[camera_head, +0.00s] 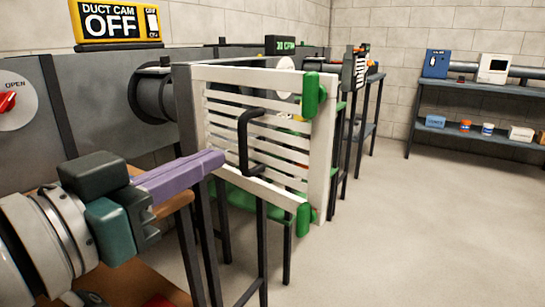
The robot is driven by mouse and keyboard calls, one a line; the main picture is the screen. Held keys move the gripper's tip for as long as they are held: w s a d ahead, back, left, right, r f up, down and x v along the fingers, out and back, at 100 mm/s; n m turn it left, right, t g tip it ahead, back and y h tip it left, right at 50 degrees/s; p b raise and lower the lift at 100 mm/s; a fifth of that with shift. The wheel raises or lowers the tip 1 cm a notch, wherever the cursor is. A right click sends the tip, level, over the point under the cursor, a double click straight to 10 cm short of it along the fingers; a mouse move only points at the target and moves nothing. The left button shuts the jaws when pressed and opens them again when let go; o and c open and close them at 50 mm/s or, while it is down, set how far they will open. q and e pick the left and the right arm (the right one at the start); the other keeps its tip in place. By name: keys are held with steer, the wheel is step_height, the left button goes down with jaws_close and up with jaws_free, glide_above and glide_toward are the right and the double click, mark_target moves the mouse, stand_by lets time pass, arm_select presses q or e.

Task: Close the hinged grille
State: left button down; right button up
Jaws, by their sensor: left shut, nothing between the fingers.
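The hinged grille (321,150) is a white frame with slanted white slats, in the middle of the head view. It stands swung out from the grey duct, at an angle to the duct's face. A black bar handle (245,140) sits on its near face, and green fittings (311,95) are on its right edge. My left gripper (217,159) has long purple fingers, shut together with nothing between them. The fingertips are left of the handle, in front of the grille's lower left part in the picture; I cannot tell whether they touch it. My right gripper is not in view.
The grey duct (85,85) runs along the left wall, with a red-handled dial (8,102) and a round black collar (152,95). A dark stand's legs (263,240) are below the grille. Shelves (470,140) stand at the back right. The floor (400,230) at right is clear.

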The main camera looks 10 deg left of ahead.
mark_target(240, 144)
arm_select(q)
steer(key=shift+b+x, duration=0.45)
steer(key=shift+x, duration=1.6)
